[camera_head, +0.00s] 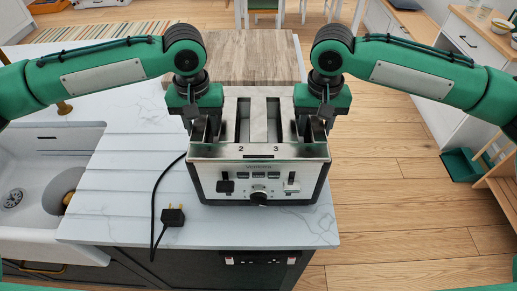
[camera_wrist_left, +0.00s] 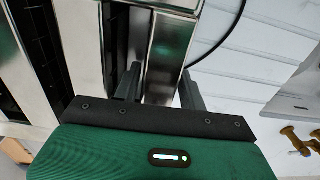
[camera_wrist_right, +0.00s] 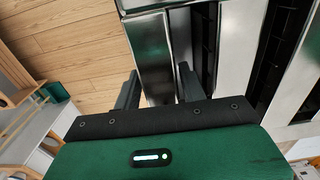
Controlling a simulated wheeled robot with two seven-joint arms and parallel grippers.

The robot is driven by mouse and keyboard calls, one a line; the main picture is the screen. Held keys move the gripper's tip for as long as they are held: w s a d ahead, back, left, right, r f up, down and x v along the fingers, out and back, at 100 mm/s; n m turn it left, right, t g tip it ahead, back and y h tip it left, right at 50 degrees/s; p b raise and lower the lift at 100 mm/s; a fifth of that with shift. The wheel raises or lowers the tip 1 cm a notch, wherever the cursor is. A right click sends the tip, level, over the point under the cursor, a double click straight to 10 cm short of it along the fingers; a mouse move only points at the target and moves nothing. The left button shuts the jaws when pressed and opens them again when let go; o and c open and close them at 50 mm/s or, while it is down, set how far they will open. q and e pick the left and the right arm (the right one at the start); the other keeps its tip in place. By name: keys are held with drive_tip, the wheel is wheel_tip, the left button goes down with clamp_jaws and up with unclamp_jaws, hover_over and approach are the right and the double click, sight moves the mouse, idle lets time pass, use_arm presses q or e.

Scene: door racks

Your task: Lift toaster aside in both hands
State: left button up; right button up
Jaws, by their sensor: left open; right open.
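A silver toaster (camera_head: 258,172) with long slots, levers and a dial stands upright on the white countertop. My left gripper (camera_head: 205,138) points down at the toaster's left side, and my right gripper (camera_head: 314,138) at its right side. Both are open. In the left wrist view the fingers (camera_wrist_left: 160,82) stand apart over the toaster's side wall (camera_wrist_left: 168,50). In the right wrist view the fingers (camera_wrist_right: 157,88) likewise stand apart by the toaster's side wall (camera_wrist_right: 150,50). I cannot tell whether the fingers touch the metal.
A wooden board (camera_head: 255,55) lies behind the toaster. A black cord with a plug (camera_head: 172,215) lies at the left. A white sink (camera_head: 45,170) is further left. The counter (camera_head: 110,195) is clear between sink and cord. The floor (camera_head: 400,210) drops away at the right.

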use_arm(q)
drive_tip(key=shift+f, duration=0.2)
use_arm(e)
drive_tip(key=shift+f, duration=0.2)
use_arm(q)
clamp_jaws()
use_arm(e)
clamp_jaws()
use_arm(q)
drive_tip(key=shift+a, duration=0.1)
use_arm(e)
drive_tip(key=shift+d+r, duration=0.1)
idle(0.7)
use_arm(q)
drive_tip(key=shift+w+r, duration=0.15)
drive_tip(key=shift+w, duration=0.05)
use_arm(e)
drive_tip(key=shift+w+r, duration=0.15)
drive_tip(key=shift+w, duration=0.05)
